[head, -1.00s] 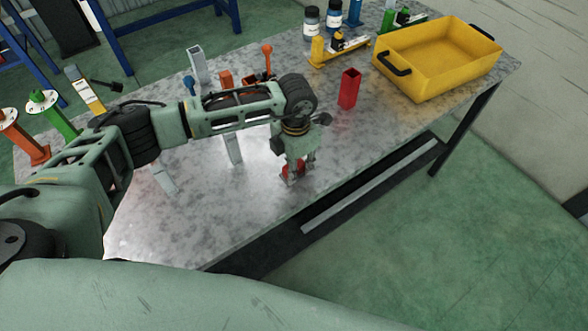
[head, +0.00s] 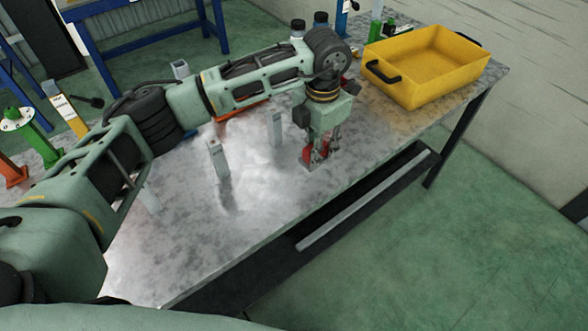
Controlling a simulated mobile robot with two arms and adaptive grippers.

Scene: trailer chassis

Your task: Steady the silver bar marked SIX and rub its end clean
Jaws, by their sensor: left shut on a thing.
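My left gripper (head: 316,158) is low over the front part of the metal table (head: 200,245), pointing down. It is shut on a short upright thing, seemingly a silver bar, mostly hidden by the fingers. Red shows between the fingers, and a grey foot shows below at the table top. My right gripper is not in view.
A yellow tray (head: 425,85) with black handles stands at the back right. Dark-capped bottles (head: 298,28) stand behind my arm. Green (head: 25,120) and orange (head: 10,172) stands are at the left. The table's front right edge is close to my gripper.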

